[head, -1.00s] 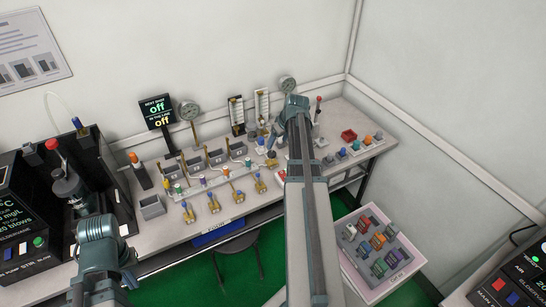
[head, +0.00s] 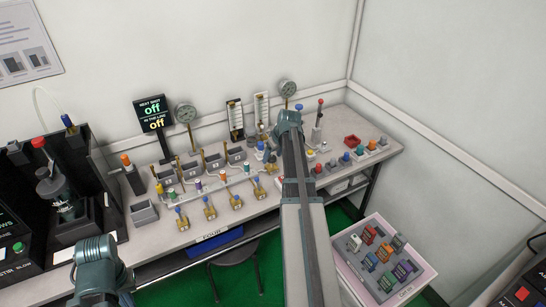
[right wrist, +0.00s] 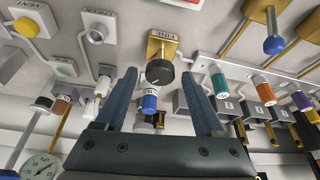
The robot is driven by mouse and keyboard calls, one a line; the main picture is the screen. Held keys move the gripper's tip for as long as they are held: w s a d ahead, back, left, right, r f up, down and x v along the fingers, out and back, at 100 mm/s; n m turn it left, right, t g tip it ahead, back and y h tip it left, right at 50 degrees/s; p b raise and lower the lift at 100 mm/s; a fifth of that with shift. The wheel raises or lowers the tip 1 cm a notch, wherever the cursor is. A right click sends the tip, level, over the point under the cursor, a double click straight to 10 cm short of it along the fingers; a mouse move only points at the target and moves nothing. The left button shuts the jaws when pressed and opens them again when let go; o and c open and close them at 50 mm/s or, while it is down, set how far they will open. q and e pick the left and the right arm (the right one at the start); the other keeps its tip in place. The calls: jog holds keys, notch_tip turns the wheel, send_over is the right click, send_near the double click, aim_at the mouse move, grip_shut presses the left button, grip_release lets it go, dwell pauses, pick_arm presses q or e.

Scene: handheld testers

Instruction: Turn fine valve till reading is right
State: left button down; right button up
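The fine valve shows in the right wrist view as a black round knob (right wrist: 160,73) on a brass block with a label reading FINE (right wrist: 163,38). My right gripper (right wrist: 159,67) is open, with one finger on each side of the knob; I cannot tell whether they touch it. In the head view my right arm (head: 290,150) reaches over the bench and hides the gripper and the valve. A round dial gauge (head: 287,88) stands behind it; its reading is too small to make out. My left arm (head: 97,255) is at the lower left, its gripper not visible.
Several brass valves with blue handles (head: 235,201) line the bench front. A bin of coloured blocks (head: 350,262) stands at the right.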

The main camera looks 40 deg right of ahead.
grip_shut()
